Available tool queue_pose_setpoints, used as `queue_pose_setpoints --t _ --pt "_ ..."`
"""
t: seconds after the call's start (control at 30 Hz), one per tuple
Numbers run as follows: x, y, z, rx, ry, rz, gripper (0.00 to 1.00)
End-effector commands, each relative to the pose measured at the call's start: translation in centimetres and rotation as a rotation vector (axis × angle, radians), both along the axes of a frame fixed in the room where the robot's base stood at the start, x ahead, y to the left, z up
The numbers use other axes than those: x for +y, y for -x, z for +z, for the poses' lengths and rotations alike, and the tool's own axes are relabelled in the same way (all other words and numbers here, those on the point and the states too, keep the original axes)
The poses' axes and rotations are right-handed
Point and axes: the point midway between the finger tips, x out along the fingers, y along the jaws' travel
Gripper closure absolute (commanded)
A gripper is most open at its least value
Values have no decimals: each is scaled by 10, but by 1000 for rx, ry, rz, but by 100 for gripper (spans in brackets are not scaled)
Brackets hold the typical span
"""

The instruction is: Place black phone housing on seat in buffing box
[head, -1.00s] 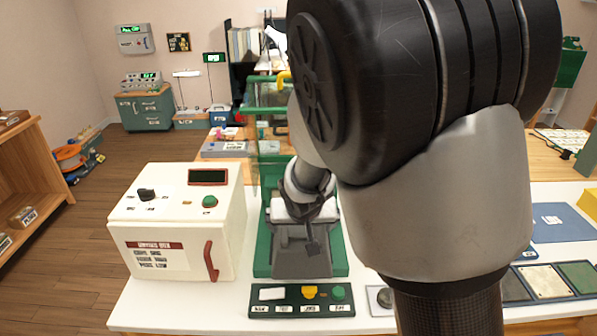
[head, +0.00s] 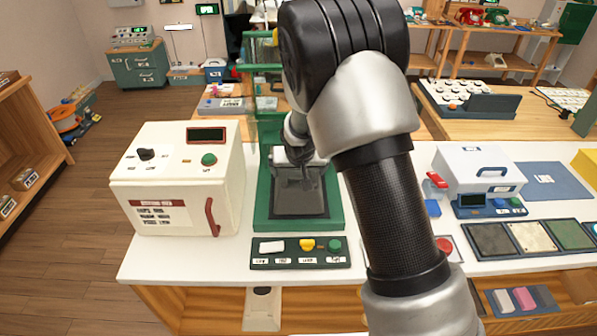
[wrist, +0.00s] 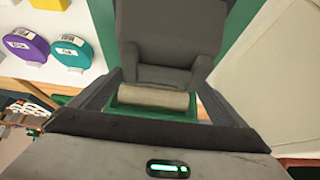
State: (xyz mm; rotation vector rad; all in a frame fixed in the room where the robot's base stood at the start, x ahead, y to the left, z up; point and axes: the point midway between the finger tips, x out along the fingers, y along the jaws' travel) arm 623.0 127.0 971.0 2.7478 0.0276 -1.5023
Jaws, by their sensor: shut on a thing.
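The black phone housing (head: 300,198) looks dark grey and stands over the green base of the buffing box (head: 262,218), in the middle of the bench. In the wrist view the housing (wrist: 170,35) is at the top centre, over green. My gripper (head: 303,163) is at its far end, shut on it, with one finger on each side. My gripper also shows in the wrist view (wrist: 163,75). A pale roller (wrist: 152,97) lies between the fingers, close to the housing. The seat is hidden under the housing, so I cannot tell whether they touch.
A white oven-like box (head: 180,190) stands close on the left. A button panel (head: 300,252) lies in front of the buffing box. A green see-through guard (head: 262,75) rises behind it. A white case (head: 478,170) and swatch trays (head: 530,237) are on the right.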

Motion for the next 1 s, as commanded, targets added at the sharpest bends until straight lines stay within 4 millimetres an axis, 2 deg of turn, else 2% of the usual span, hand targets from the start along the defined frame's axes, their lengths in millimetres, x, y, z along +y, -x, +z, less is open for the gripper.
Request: queue_pose_setpoints --t 0.03,0.1,0.43,0.47,0.5,0.83,1.0 --pt "0 0 -8 1 2 1 51" --pt "0 -4 -11 0 1 2 51" --pt "0 -4 -15 -2 0 1 52" --pt "0 -4 -16 -1 1 1 3" --pt "0 -4 -15 -1 1 1 0" --pt "0 -2 -8 -2 0 1 0" --pt "1 14 18 -4 -3 2 0"
